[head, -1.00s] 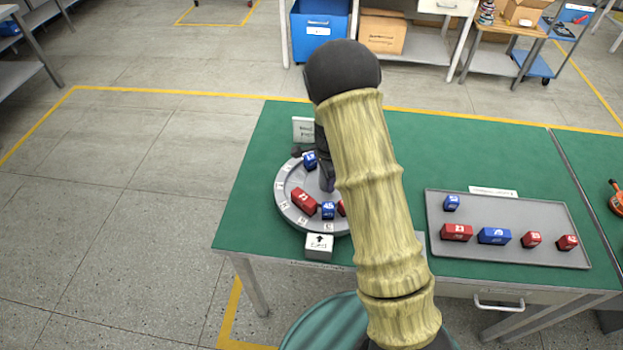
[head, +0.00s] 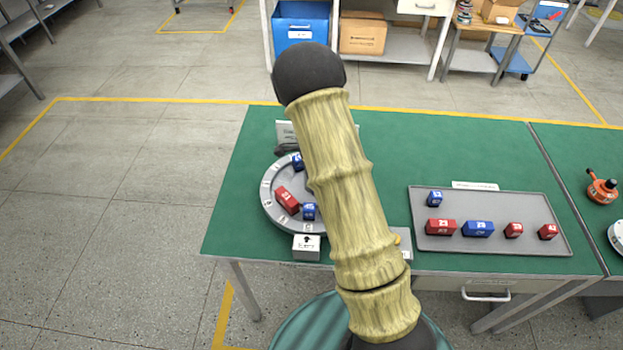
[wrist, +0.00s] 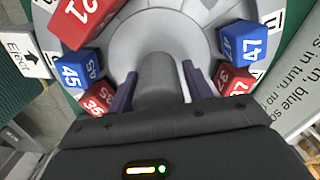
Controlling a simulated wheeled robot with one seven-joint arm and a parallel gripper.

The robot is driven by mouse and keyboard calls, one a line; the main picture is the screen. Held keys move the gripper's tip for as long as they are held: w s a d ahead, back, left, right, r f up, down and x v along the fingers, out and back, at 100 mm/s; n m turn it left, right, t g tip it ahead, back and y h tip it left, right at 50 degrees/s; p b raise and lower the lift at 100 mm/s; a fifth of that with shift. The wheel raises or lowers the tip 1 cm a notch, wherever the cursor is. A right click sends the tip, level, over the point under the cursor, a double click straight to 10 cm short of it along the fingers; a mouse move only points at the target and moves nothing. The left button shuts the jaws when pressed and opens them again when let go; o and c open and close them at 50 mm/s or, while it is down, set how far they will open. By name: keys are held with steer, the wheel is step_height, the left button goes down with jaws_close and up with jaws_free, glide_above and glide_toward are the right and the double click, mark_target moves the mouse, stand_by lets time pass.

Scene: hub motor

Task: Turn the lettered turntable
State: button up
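The round grey turntable (head: 268,203) stands on the green table. It carries red and blue numbered blocks and white letter tiles along its rim. In the wrist view its rounded grey centre knob (wrist: 158,76) stands between the two purple fingers of my gripper (wrist: 160,88). The fingers are apart, one on each side of the knob; firm contact does not show. Around the knob are red block 21 (wrist: 85,17), blue block 45 (wrist: 80,68), red block 35 (wrist: 101,96), blue block 47 (wrist: 242,42) and red block 37 (wrist: 234,79). My arm hides the turntable's right side in the head view.
A white arrow sign (head: 306,246) stands at the turntable's front edge. A placard (wrist: 300,85) stands beside it. A grey tray (head: 480,254) with several red and blue blocks lies to the right. An orange device (head: 601,190) is at the far right.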

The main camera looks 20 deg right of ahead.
steer(key=shift+o, duration=0.9)
step_height(320, 180, up, 17)
steer(key=shift+r+b, duration=0.2)
steer(key=shift+b, duration=0.2)
steer(key=shift+s, duration=0.15)
steer(key=s+a+f+n+t, duration=0.1)
steer(key=s+a+n+t, duration=0.1)
steer(key=s+n, duration=1.6)
steer(key=s, duration=0.2)
steer(key=shift+s+a+t+p, duration=0.2)
steer(key=shift+s+t+p, duration=0.1)
steer(key=shift+s+p, duration=0.1)
steer(key=shift+d, duration=0.1)
